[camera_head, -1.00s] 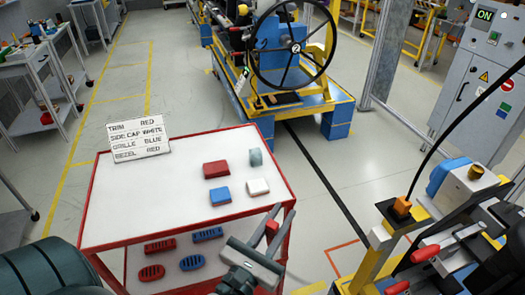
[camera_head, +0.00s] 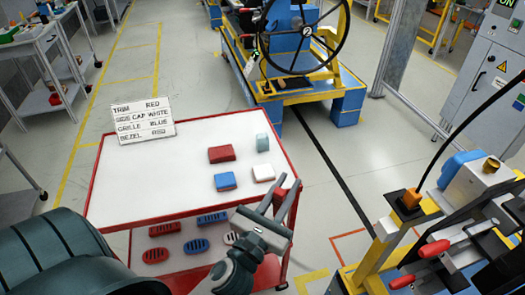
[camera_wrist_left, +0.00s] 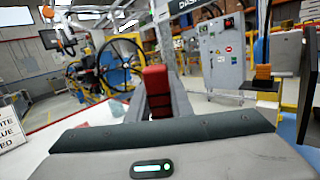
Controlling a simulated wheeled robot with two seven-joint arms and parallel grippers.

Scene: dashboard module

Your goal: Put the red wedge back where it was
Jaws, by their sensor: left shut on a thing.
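My left gripper (camera_head: 281,194) is shut on a small red wedge (camera_head: 279,200), held between its fingertips at the near right corner of the cart's top. In the left wrist view the red wedge (camera_wrist_left: 156,83) stands between the fingers, clear of any surface there. The white cart top (camera_head: 130,190) with red edges carries a red block (camera_head: 221,154), a blue block (camera_head: 225,181), a white block (camera_head: 263,173) and a grey-green block (camera_head: 262,142). My right gripper is not in view.
A sign (camera_head: 143,121) at the cart's back left lists trim red, side cap white, grille blue, bezel red. Slotted red and blue pieces (camera_head: 212,218) lie on the lower shelf. A fixture with red handles (camera_head: 434,248) stands at right. The cart top's left part is clear.

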